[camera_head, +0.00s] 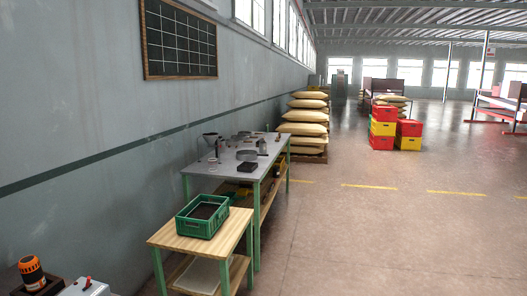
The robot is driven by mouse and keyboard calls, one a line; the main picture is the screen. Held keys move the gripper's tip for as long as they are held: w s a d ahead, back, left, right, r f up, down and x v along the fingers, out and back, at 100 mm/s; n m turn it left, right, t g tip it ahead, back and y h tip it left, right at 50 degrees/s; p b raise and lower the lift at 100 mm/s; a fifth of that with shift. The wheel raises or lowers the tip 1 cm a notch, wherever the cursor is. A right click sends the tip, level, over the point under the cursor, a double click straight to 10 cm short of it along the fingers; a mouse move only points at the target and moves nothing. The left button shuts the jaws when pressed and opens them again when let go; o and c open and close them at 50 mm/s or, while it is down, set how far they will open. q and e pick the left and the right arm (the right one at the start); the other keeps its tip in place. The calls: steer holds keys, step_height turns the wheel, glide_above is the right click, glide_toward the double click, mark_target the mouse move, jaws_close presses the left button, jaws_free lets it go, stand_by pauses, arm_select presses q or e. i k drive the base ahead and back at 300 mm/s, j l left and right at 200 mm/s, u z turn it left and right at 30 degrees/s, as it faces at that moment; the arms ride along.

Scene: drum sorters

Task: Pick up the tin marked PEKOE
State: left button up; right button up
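I cannot make out a tin marked PEKOE in the head view. Small objects stand on the grey-topped table (222,169) along the left wall, but they are too small to read any marking. A green crate (202,217) with dark contents sits on a wooden-topped table (168,236) nearer to me. Neither of my grippers shows in the picture.
An orange and black object (32,273) and a whitish box (86,287) are at the lower left. Stacked sacks (303,129) stand beyond the grey table. Red and yellow crates (382,128) stand farther back. The floor (370,235) on the right is clear.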

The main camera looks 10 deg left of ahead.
mark_target(262, 145)
steer(key=i, duration=3)
steer(key=i+u, duration=0.2)
steer(key=i, duration=0.25)
steer(key=i+l+u, duration=0.15)
steer(key=i, duration=0.35)
steer(key=i+l+u, duration=0.2)
steer(key=i, duration=0.25)
steer(key=i+l+u, duration=0.2)
steer(key=i, duration=0.2)
